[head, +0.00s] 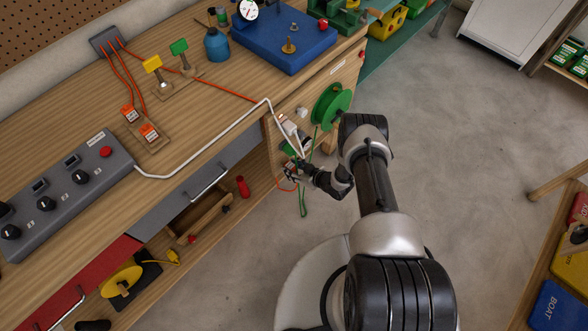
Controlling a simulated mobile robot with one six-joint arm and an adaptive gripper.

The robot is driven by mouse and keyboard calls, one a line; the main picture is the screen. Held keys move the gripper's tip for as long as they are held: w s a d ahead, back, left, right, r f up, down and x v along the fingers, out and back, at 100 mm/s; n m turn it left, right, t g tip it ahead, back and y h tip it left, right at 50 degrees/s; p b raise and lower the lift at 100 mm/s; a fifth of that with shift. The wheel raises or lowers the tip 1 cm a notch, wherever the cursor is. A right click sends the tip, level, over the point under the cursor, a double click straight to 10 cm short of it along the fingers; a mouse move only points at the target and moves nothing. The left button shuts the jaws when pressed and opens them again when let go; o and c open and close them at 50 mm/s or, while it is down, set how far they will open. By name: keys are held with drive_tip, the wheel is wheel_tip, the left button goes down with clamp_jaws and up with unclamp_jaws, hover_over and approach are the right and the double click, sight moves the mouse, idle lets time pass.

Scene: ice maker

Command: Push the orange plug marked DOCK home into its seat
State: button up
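Two orange plugs with white labels, one farther back (130,114) and one nearer (149,134), sit at a small wooden board (157,146) on the bench top. Their labels are too small to read, so I cannot tell which, if either, is marked DOCK. Orange cables run from them to a grey box (105,40) at the wall. My gripper (291,172) is low beside the bench's right end, well away from these plugs. Thin orange and green lines show around it. Its fingers are small and partly hidden, so I cannot tell whether it holds anything.
A grey control panel (70,190) and a white conduit (205,150) lie along the bench. Yellow (153,63) and green (179,47) upright pieces stand behind the plugs. A green reel (332,106) is on the bench end. The floor to the right is open.

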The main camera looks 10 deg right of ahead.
drive_tip(key=shift+o, duration=1.1)
drive_tip(key=v, duration=1.2)
